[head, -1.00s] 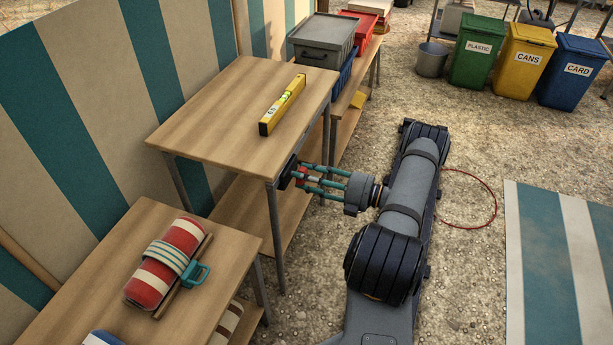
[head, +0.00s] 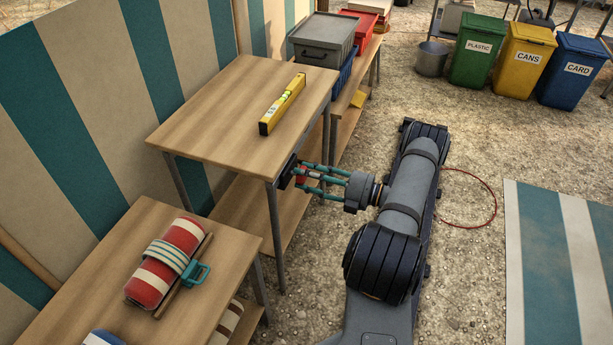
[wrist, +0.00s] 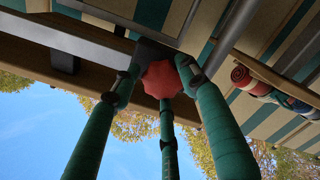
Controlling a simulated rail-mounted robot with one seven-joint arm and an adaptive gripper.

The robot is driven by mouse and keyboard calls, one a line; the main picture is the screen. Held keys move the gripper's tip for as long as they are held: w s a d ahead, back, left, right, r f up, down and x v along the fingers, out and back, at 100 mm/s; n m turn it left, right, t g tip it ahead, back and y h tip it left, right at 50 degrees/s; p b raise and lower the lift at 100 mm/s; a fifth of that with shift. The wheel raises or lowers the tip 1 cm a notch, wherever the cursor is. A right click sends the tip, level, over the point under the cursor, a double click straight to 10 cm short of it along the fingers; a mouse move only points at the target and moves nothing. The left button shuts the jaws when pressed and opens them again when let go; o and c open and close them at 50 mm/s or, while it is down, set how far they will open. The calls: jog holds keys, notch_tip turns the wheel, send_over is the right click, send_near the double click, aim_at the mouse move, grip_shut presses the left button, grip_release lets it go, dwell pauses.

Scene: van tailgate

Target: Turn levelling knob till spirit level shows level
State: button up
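The yellow spirit level (head: 283,104) lies on the top of the wooden table (head: 215,115). Its vial is too small to read. The red lobed knob (wrist: 161,79) is under the table's near right corner, against a dark mount; it also shows in the head view (head: 301,178), partly covered by fingers. My gripper (wrist: 160,82) has three teal fingers set around the knob, left, right and below, their tips close against its rim. It reaches in level from the right in the head view (head: 303,175). Exact fingertip contact is partly hidden.
A lower table (head: 107,285) at front left holds a red-and-white roll (head: 165,262). Grey (head: 322,40) and red crates stand behind. A striped mat (head: 560,260) and a red ring (head: 490,190) lie on open gravel at right; bins stand at the back.

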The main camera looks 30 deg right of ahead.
jog(key=o, duration=0.4)
jog(key=shift+s, duration=0.1)
jog(key=shift+c, duration=0.2)
jog(key=v, duration=1.2)
jog(key=x, duration=1.2)
